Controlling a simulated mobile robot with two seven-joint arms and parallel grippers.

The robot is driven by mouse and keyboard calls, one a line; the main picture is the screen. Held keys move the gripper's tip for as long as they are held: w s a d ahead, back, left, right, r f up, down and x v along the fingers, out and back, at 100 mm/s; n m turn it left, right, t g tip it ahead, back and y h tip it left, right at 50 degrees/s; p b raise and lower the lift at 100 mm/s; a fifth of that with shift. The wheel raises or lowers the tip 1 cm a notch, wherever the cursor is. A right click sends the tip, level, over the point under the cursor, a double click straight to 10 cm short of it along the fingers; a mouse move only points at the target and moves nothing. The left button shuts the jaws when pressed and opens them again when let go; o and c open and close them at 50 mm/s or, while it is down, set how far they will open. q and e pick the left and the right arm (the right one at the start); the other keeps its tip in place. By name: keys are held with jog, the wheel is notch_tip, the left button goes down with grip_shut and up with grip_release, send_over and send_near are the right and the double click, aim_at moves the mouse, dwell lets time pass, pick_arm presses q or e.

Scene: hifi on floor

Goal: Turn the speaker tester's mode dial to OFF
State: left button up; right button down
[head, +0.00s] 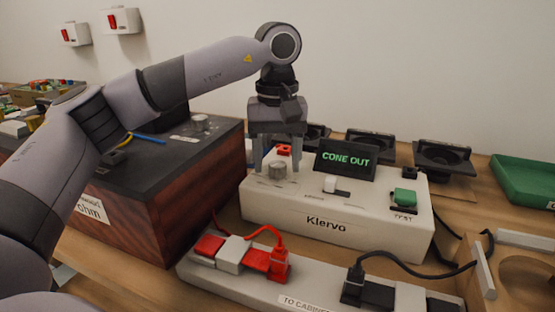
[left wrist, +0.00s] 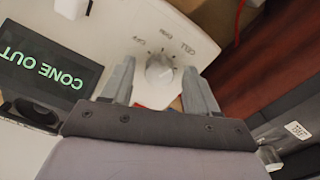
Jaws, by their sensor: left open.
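The speaker tester (head: 340,222) is a white box marked Klervo, with a tilted screen (head: 345,160) reading CONE OUT in green. Its mode dial (head: 277,171) is a round, pale knob at the left of the top face. My left gripper (head: 277,160) points down over the dial, open, with one finger on each side. In the left wrist view the dial (left wrist: 160,70) sits between the spread fingers (left wrist: 158,88), and I see a gap on both sides. Printed labels, including OFF, ring the dial; I cannot tell its pointer's setting. My right gripper is not in view.
A green button (head: 405,196) and a white slider knob (head: 330,184) are on the tester's top. A power strip (head: 225,275) with red and black plugs lies in front. A dark wooden cabinet (head: 190,190) stands close left. Speakers (head: 443,158) stand behind.

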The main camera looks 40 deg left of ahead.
pick_arm(q)
jog(key=c, duration=1)
jog(key=shift+c, duration=0.2)
